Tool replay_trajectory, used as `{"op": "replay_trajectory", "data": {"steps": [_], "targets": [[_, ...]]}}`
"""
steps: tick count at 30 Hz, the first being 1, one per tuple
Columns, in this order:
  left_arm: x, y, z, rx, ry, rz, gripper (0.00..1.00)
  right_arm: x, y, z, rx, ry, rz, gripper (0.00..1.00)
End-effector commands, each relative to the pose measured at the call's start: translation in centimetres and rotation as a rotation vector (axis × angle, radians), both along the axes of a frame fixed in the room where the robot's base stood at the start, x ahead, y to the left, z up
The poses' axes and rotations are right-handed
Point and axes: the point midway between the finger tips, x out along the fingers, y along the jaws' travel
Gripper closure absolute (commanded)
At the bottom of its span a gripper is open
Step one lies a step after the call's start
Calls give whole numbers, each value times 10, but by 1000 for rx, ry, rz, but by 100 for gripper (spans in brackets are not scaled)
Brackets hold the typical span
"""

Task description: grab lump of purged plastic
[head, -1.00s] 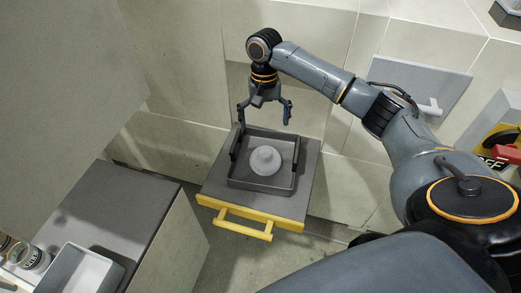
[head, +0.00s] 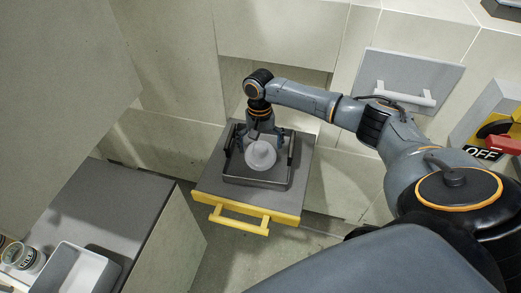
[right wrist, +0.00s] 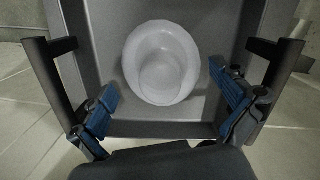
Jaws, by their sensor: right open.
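The lump of purged plastic (head: 260,155) is a pale, rounded, stepped mound. It sits in a dark grey tray (head: 258,183) on a grey cart top with a yellow front edge. My right gripper (head: 263,136) is above the tray, at the lump's far side, with its fingers spread. In the right wrist view the lump (right wrist: 160,62) lies ahead of the open fingers (right wrist: 168,108), between their lines, with clear room on both sides. I cannot tell that either finger touches it. My left gripper is not in view.
The tray has raised dark handles at its sides, close to my fingers. A yellow handle (head: 238,219) sticks out at the cart's front. A grey counter with a light bin (head: 78,270) stands at the left. A wall is behind the cart.

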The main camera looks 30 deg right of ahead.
Motion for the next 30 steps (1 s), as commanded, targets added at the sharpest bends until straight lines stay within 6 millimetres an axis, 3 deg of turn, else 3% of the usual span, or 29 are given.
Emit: {"op": "replay_trajectory", "data": {"steps": [3,4,17,30], "targets": [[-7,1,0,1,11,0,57,0,0,0,0,0,0,0],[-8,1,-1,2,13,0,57,0,0,0,0,0,0,4],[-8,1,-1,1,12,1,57,-1,0,-1,-1,3,0,91],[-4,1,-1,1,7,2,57,-3,0,0,-1,9,1,91]]}}
